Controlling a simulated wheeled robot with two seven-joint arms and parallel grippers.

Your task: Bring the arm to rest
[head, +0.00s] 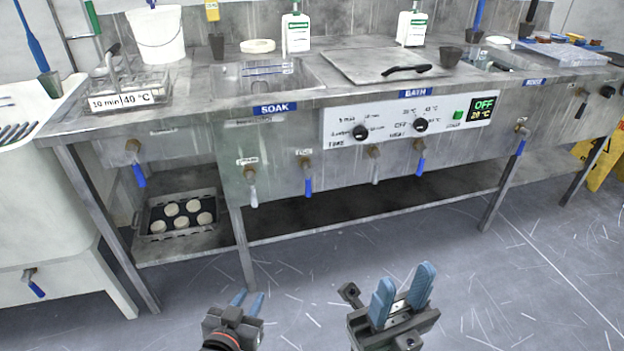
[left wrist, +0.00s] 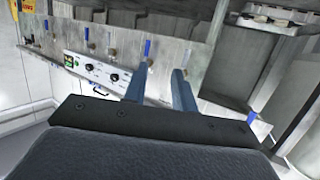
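My left gripper (head: 248,297) is low in the head view, in front of the bench and over the grey floor. Its two blue fingers stand apart with nothing between them, and they also show in the left wrist view (left wrist: 159,75). My right gripper (head: 404,279) is to its right, also over the floor. Its blue fingers are apart and empty. Neither gripper touches the bench.
The steel bench (head: 290,140) runs across the view, with a SOAK basin (head: 268,77), a lidded BATH (head: 380,65) and a control panel reading OFF (head: 484,104). A tray (head: 182,226) of pale discs sits on the lower shelf. The floor (head: 480,280) in front is clear.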

